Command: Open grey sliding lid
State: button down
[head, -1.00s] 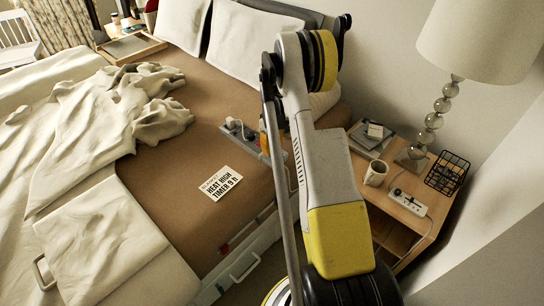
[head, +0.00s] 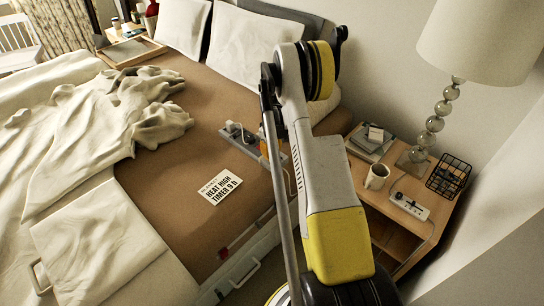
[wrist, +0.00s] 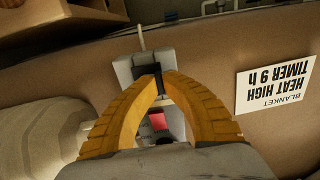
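A grey box-like device (head: 236,131) with a cable lies on the brown mattress, left of my arm in the head view. In the wrist view the grey body (wrist: 127,70) is beyond my fingertips, and a small red patch (wrist: 158,121) on a lighter part shows between the fingers. I cannot make out which part is the sliding lid. My gripper (wrist: 157,84) has two yellow fingers arched over the device, their tips close together around a small black part. I cannot tell whether this is a tab or finger pads. In the head view my arm hides most of the gripper.
A card reading "HEAT HIGH TIMER 9 h" (head: 219,186) lies on the mattress. Rumpled bedding (head: 95,125) lies to the left. The nightstand (head: 432,235) at right holds a mug (head: 377,176), a power strip (head: 410,205), a wire basket (head: 448,176) and a lamp (head: 434,123).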

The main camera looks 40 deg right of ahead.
jog(key=a, duration=0.4)
jog(key=shift+s+a, duration=0.2)
jog(key=shift+a, duration=0.05)
jog(key=c, duration=1.5)
grip_release()
jog(key=shift+a, duration=0.1)
jog(key=shift+c, duration=0.2)
notch_tip(320, 180, up, 12)
